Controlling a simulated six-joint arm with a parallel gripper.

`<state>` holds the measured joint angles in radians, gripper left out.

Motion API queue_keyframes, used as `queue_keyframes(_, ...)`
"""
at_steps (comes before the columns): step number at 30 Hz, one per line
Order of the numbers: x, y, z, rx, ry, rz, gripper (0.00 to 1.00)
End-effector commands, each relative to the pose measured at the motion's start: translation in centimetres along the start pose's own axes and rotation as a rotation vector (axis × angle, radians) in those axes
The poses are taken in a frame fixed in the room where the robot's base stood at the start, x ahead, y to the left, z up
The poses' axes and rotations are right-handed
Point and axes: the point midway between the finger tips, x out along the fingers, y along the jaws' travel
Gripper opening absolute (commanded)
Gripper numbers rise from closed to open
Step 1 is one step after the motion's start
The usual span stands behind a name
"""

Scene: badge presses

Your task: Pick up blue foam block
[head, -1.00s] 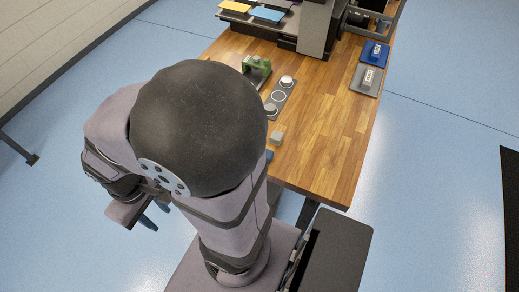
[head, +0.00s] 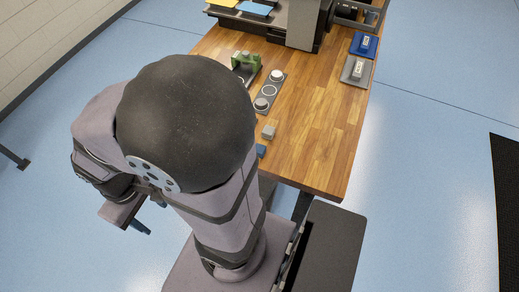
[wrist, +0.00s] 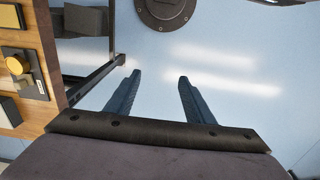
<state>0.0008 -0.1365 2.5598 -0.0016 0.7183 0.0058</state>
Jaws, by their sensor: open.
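A small blue block (head: 261,150), which I take to be the blue foam block, sits at the wooden table's near left edge in the head view, partly hidden by my arm. I cannot make it out in the wrist view. My gripper (head: 149,215) is left of the table, out over the floor and well apart from the block. In the wrist view my gripper (wrist: 159,77) has its two blue fingers spread, with only blue floor between them.
A small grey block (head: 268,132) is just beyond the blue one. A dark plate (head: 270,91) with round pieces and a green press (head: 245,65) stand farther back. Blue (head: 364,45) and grey (head: 356,69) trays lie at the right edge. The table's near right is clear.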

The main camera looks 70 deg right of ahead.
Motion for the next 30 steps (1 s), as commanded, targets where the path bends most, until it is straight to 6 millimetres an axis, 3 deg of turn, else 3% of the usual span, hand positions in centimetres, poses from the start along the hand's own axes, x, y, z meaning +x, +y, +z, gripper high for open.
queue_keyframes(5,0.2,1.2,-0.5,0.117,0.000,0.000,0.48)
queue_keyframes(8,0.4,3.0,-1.1,0.291,0.002,0.000,0.48)
queue_keyframes(11,0.6,5.8,-1.6,0.545,0.002,0.000,0.48)
queue_keyframes(17,0.8,13.2,-1.2,1.187,0.002,0.000,0.48)
queue_keyframes(23,0.8,20.8,1.8,1.849,0.001,0.000,0.48)
queue_keyframes(30,0.6,28.0,8.1,2.583,0.001,0.000,0.48)
